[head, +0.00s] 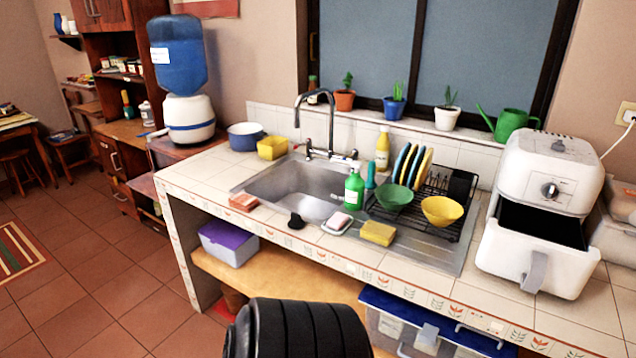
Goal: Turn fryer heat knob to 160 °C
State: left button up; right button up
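The white air fryer (548,162) stands on the tiled counter at the right. Its heat knob (550,190) is a small round grey dial on the upper front face. The dial's markings are too small to read, so I cannot tell its setting. The fryer's drawer (510,262) is pulled out toward the front, with a dark inside and a grey handle (535,272). Neither of my grippers shows in the head view. A black ribbed part of mine is at the bottom middle, well to the left of the fryer.
A drying rack (462,225) with plates and bowls stands left of the fryer, beside the steel sink (290,190). A yellow sponge (378,233) and a soap dish (337,224) lie near the counter's front edge.

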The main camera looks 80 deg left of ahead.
aim_at(558, 146)
jog(key=u, duration=1.35)
